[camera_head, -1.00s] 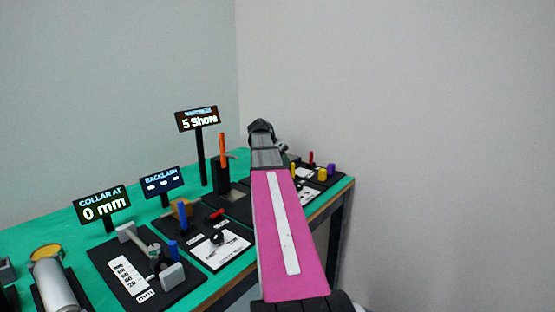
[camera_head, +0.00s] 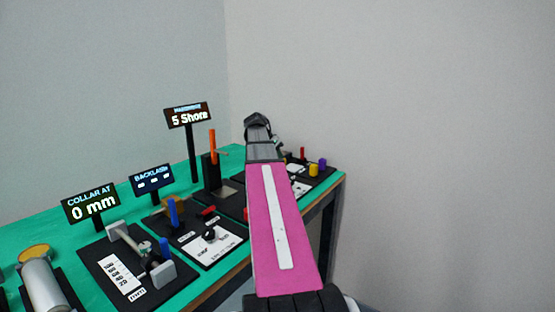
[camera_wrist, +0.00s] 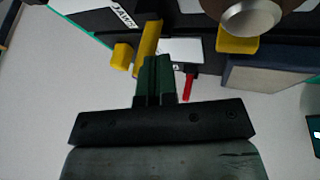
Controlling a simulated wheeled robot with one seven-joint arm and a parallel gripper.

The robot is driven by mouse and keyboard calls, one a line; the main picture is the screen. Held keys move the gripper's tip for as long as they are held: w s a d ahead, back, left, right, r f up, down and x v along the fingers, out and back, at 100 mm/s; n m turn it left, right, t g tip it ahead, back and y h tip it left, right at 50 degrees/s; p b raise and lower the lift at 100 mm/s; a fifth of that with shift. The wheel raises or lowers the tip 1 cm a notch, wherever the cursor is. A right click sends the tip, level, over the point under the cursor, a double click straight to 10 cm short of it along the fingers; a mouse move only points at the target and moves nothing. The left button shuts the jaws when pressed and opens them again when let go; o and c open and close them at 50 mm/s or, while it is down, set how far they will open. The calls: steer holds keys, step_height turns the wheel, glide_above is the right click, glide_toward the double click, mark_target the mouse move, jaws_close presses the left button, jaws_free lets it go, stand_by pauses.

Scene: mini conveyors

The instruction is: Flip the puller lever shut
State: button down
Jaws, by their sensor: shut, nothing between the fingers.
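My gripper (camera_wrist: 155,62) is in the wrist view, its dark green fingers together and empty. Their tips are at or over the lower part of a yellow bar (camera_wrist: 149,38), possibly the puller lever; I cannot tell whether they touch. A small yellow block (camera_wrist: 122,55) sits just left of it, and a white "JAWS" label (camera_wrist: 124,16) lies above that. A thin red piece (camera_wrist: 189,87) shows right of the fingers. In the head view my pink arm reaches over the table and my gripper is hidden.
A round metal knob (camera_wrist: 252,14) and another yellow piece (camera_wrist: 237,43) are to the right, above a grey-blue block (camera_wrist: 262,80). In the head view, the green table (camera_head: 133,196) holds several black stations with signs. Small red (camera_head: 303,153) and purple (camera_head: 322,164) parts stand at its right end.

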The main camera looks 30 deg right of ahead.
steer(key=shift+s+t+y, duration=0.2)
steer(key=shift+t+y, duration=0.1)
steer(key=shift+t, duration=0.2)
steer(key=shift+s+d+r, duration=0.1)
steer(key=shift+d, duration=0.05)
steer(key=shift+s+d, duration=0.1)
steer(key=shift+s, duration=0.2)
steer(key=shift+s+d+r+m+t+y, duration=0.15)
steer(key=shift+s+m+t+y, duration=0.15)
steer(key=shift+s+t, duration=0.35)
steer(key=t, duration=0.1)
steer(key=s+t+y, duration=0.1)
steer(key=t, duration=0.1)
steer(key=s+d+m+t, duration=0.1)
steer(key=shift+s+f+y, duration=0.15)
steer(key=shift+f+y, duration=0.1)
steer(key=shift+y, duration=0.05)
steer(key=shift+w, duration=0.4)
steer(key=shift+w+a+f, duration=0.25)
steer(key=shift+w+f, duration=0.05)
steer(key=shift+w, duration=0.2)
